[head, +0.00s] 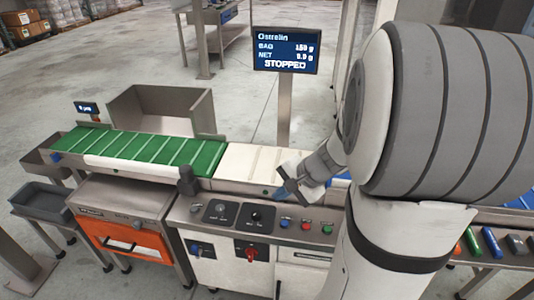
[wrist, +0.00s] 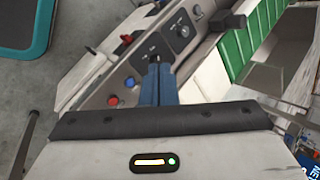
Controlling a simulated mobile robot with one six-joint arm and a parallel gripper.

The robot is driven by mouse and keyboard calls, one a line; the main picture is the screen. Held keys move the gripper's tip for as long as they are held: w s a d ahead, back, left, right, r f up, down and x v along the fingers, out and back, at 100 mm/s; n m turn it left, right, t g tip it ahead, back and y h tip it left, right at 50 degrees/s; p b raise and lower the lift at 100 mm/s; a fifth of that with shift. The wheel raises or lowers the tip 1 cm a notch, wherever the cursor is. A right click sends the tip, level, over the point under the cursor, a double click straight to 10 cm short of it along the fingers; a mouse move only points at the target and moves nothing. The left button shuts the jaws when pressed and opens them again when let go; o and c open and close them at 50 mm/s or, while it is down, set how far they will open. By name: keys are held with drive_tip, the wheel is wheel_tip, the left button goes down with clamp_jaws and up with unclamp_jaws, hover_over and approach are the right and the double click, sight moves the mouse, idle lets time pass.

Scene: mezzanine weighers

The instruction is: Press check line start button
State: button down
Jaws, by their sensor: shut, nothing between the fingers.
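The check line's control panel (head: 262,217) runs along the front of the conveyor. At its right end sit a blue button (head: 284,223), a red button (head: 305,226) and what looks like a green button (head: 327,229); their labels are too small to read. The wrist view shows the blue button (wrist: 130,81) and red button (wrist: 112,101); I cannot make out the green one there. My gripper (head: 283,192) is shut and empty, above the panel's back edge and apart from the buttons. Its blue fingers (wrist: 158,78) point towards the panel's dark knobs in the wrist view.
A display (head: 286,50) on a post reads STOPPED. A green belt (head: 150,146) and a white belt section (head: 250,160) lie behind the panel. A grey bin (head: 40,200) stands at left.

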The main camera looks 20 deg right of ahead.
drive_tip(key=d+f+m+t+h+b, duration=0.1)
drive_tip(key=d+f+m+t+b, duration=0.1)
drive_tip(key=d+f+m, duration=0.4)
drive_tip(key=w+d+f+m+t+h+b, duration=0.1)
drive_tip(key=d+f+m+t+h, duration=0.1)
drive_tip(key=d+f+m, duration=0.4)
drive_tip(key=d+f, duration=0.3)
drive_tip(key=d, duration=0.4)
drive_tip(key=shift+d+m+b, duration=0.3)
drive_tip(key=shift+d+b, duration=0.1)
drive_tip(key=shift+w, duration=0.15)
wheel_tip(320, 180, down, 8)
drive_tip(key=b, duration=0.5)
drive_tip(key=shift+r, duration=0.1)
drive_tip(key=shift+f+b, duration=0.45)
drive_tip(key=shift+b, duration=0.4)
drive_tip(key=shift+f+b, duration=0.45)
drive_tip(key=shift+b, duration=0.25)
